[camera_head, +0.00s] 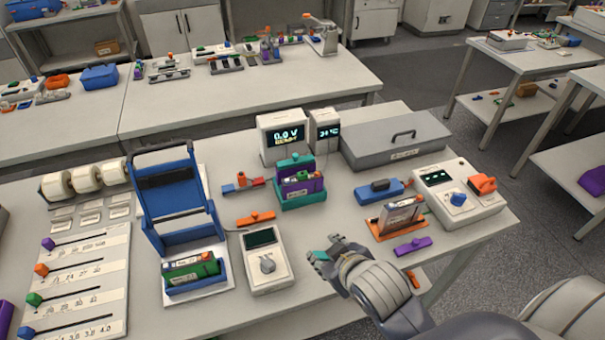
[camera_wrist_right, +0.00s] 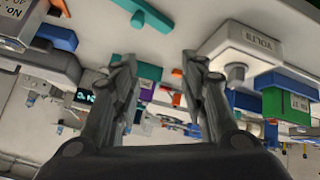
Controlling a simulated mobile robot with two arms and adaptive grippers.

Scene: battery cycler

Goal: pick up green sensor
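The green sensor, a small teal bar with a stub (camera_head: 319,257), lies on the bench, partly hidden behind my right gripper in the head view. It also shows near the top of the right wrist view (camera_wrist_right: 143,15). My right gripper (camera_head: 335,248) is close to it, but contact cannot be told from the head view. In the right wrist view its two grey fingers (camera_wrist_right: 158,62) are spread apart with nothing between their tips. The sensor appears above the fingertips there, outside the gap. My left gripper is not in view.
A white meter (camera_head: 266,262) stands left of the sensor. An orange sensor (camera_head: 256,218) lies behind it, and a purple sensor (camera_head: 413,245) lies to the right. A teal holder (camera_head: 298,184) and an orange battery stand (camera_head: 383,232) are nearby. The bench around the green sensor is mostly clear.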

